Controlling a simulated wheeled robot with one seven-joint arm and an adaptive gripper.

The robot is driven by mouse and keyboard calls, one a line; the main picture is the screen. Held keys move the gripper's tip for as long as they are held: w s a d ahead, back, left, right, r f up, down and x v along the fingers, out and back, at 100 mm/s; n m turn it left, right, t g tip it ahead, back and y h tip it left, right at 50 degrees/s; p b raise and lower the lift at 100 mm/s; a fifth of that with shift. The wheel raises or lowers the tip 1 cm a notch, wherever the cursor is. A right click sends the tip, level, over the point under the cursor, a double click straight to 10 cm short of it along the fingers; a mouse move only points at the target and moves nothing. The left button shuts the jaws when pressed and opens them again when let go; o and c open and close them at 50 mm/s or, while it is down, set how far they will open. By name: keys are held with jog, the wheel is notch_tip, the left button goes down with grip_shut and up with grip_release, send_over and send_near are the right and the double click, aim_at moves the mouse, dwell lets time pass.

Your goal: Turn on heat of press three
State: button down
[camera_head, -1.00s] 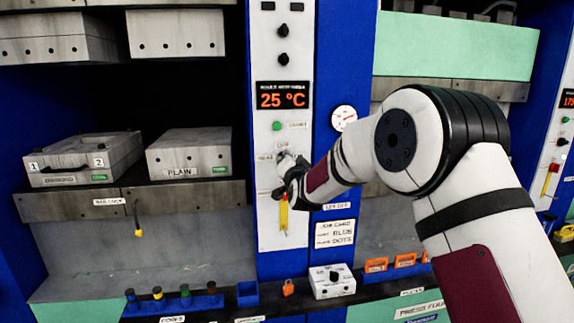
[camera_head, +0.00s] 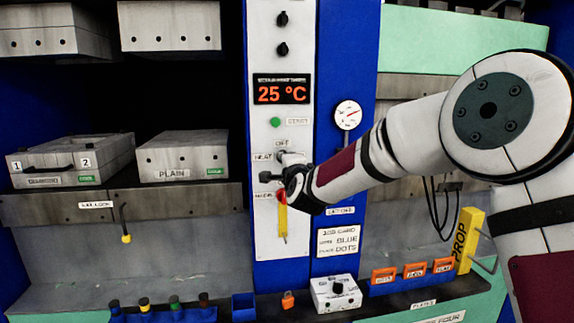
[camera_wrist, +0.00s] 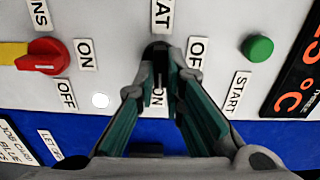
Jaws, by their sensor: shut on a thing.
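The heat knob (camera_wrist: 160,52) is a small dark switch on the white control panel (camera_head: 275,225), with HEAT, OFF and ON labels around it in the wrist view. My gripper (camera_wrist: 161,75) is shut on this knob, one finger on each side; it shows at the panel in the head view (camera_head: 284,165). The fingers partly cover the ON label, and the knob's exact angle is hard to tell. The temperature display (camera_head: 282,90) reads 25 °C. The red mains switch (camera_wrist: 42,57) with its yellow tag (camera_head: 282,220) sits beside the heat knob.
A green start button (camera_wrist: 257,48) is close to my gripper. A pressure gauge (camera_head: 347,115) is on the blue column. Below are a white box with a knob (camera_head: 335,292), orange tags (camera_head: 415,271) and a yellow prop (camera_head: 467,240). Grey moulds stand at left.

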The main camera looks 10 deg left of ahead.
jog(key=shift+f+m, duration=0.1)
jog(key=shift+m, duration=0.3)
jog(key=c, duration=1.7)
grip_release()
jog(key=v, duration=1.2)
